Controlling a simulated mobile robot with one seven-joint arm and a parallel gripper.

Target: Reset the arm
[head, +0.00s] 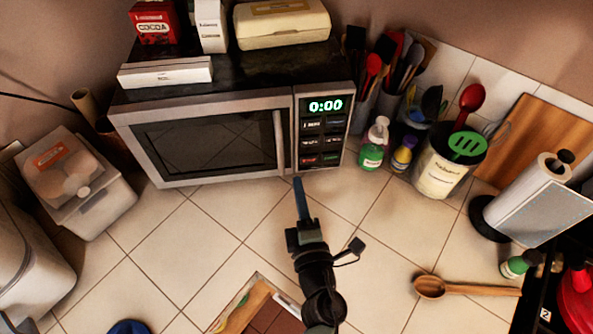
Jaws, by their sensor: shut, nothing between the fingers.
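My gripper (300,188) shows in the head view at the end of my dark arm, which reaches up from the bottom middle. Its narrow bluish fingers are together and hold nothing. The tip shows in front of the microwave's lower right part, below the control panel. I cannot tell whether it touches the microwave. The microwave (208,141) stands at the back of the tiled counter with its door closed and its display reading 0:00.
Boxes (282,23) lie on the microwave. Bottles (373,146) and a utensil crock (439,170) stand to its right, near a paper towel roll (540,188). A wooden spoon (430,288) lies at front right. Plastic containers (83,185) stand left. Tiles around my arm are mostly clear.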

